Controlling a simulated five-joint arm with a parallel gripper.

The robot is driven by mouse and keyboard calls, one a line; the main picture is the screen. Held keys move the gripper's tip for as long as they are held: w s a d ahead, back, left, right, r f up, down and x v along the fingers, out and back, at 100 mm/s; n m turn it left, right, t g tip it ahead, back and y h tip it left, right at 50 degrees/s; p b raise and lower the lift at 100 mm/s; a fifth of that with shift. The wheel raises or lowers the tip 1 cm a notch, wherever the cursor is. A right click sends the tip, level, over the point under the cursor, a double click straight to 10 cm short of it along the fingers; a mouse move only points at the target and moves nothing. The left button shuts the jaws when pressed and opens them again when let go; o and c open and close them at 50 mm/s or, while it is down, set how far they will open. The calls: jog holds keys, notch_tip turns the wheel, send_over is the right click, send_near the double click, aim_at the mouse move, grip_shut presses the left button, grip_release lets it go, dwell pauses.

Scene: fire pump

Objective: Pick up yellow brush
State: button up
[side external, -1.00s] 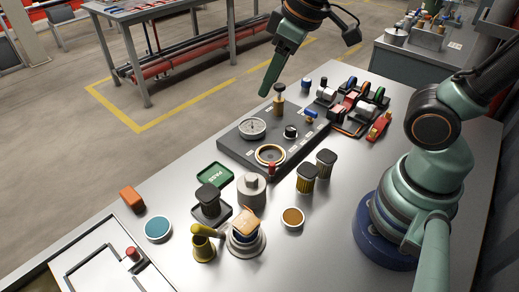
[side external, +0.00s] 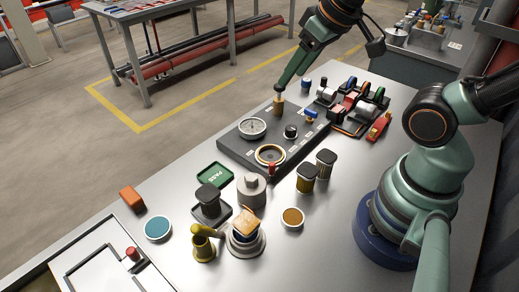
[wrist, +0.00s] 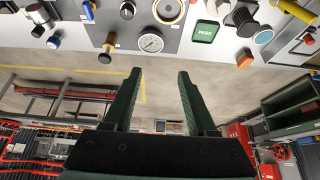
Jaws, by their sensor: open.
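A short piece with a black top and yellowish ribbed sides (side external: 306,178) stands upright on the bench, right of a grey weight-like piece; it looks like the yellow brush. A similar piece with paler sides (side external: 326,163) stands just behind it. I cannot tell for certain which is the brush. My gripper (side external: 279,88) is high at the back, over the far edge of the dark gauge panel, well away from both. In the wrist view my gripper (wrist: 159,72) is open and nothing is between its fingers.
The gauge panel (side external: 235,150) carries a brass knob (side external: 279,106) close to my fingertips in the picture. A rack of coloured parts (side external: 352,105) stands behind right.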

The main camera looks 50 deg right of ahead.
jog(key=w+a+m+g, duration=0.2)
jog(key=a+m, duration=0.2)
jog(key=a, duration=0.3)
jog(key=m+g, duration=0.4)
jog(key=m, duration=0.7)
send_over(200, 228)
notch_tip(200, 228, down, 6)
jog(key=f, duration=0.6)
jog(key=shift+w+d+f, duration=0.3)
jog(key=shift+d+f, duration=0.05)
jog(key=shift+d, duration=0.05)
jog(key=shift+w+a+f, duration=0.1)
jog(key=shift+a+f, duration=0.05)
jog(key=shift+f, duration=1.2)
jog(key=shift+a+f, duration=0.1)
jog(key=shift+f, duration=1.2)
grip_shut()
